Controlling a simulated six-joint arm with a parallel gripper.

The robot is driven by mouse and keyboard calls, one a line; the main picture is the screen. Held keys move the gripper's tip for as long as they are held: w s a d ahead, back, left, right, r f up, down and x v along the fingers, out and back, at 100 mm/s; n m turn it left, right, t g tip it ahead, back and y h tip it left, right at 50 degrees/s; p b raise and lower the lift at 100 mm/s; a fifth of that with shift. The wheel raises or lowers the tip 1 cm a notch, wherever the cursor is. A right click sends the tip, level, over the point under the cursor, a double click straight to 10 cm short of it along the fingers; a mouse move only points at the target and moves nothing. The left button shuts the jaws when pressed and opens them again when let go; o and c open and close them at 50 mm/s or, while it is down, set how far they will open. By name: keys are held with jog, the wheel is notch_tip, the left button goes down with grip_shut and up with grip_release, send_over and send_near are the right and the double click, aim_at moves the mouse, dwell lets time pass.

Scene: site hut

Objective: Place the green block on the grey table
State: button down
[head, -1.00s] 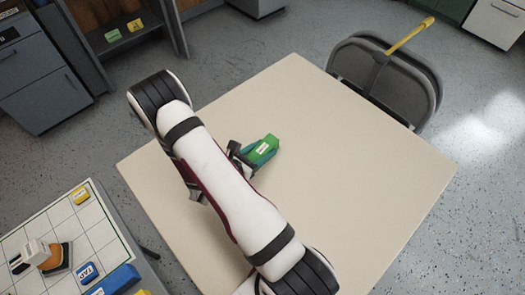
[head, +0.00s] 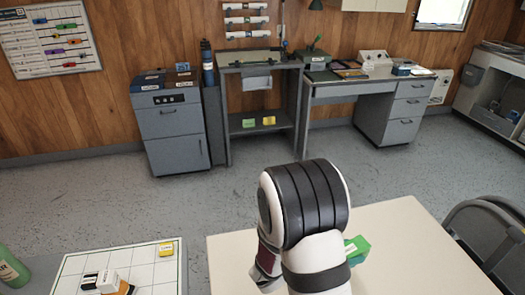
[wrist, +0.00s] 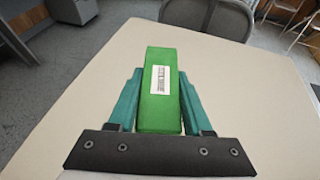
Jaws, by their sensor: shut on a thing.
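The green block (wrist: 160,105), with a white barcode label, is between the teal fingers of my gripper (wrist: 160,78) in the wrist view. My gripper is shut on it, over the beige tabletop. I cannot tell whether the block touches the table. A grey table-like stand (head: 232,92) with a low shelf is against the back wall. A grey desk (head: 328,92) with drawers stands to its right. I cannot tell which one is the grey table.
The beige table (head: 425,255) is bare around my arm. A dark folding chair (head: 490,235) is at its right. A grey cabinet (head: 172,125) stands left of the stand. Small green (head: 248,123) and yellow (head: 269,121) items lie on the low shelf. Open floor lies between.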

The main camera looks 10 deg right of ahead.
jog(key=w+a+r+n+t+y, duration=0.5)
jog(key=a+r, duration=0.4)
jog(key=r, duration=0.4)
jog(key=w+a+r+n+t+y, duration=0.2)
jog(key=a+r+n+t+y, duration=0.4)
jog(key=a+r, duration=0.6)
jog(key=d+f+m+g+h, duration=0.5)
jog(key=d+f+h, duration=0.4)
jog(key=f, duration=0.5)
jog(key=s+d+f+m+g+h, duration=0.1)
jog(key=s+d+f+m+g, duration=0.4)
jog(key=f, duration=0.3)
jog(key=s+d+f+m+g+h, duration=0.2)
jog(key=s+d+f+m+g, duration=0.15)
jog(key=s+d+f, duration=0.3)
jog(key=shift+g, duration=0.35)
jog(key=f, duration=0.9)
jog(key=shift+s+d+f, duration=0.1)
jog(key=shift+s+d, duration=0.15)
jog(key=shift+d, duration=0.1)
jog(key=shift+f, duration=0.1)
jog(key=shift+c, duration=1.6)
grip_release()
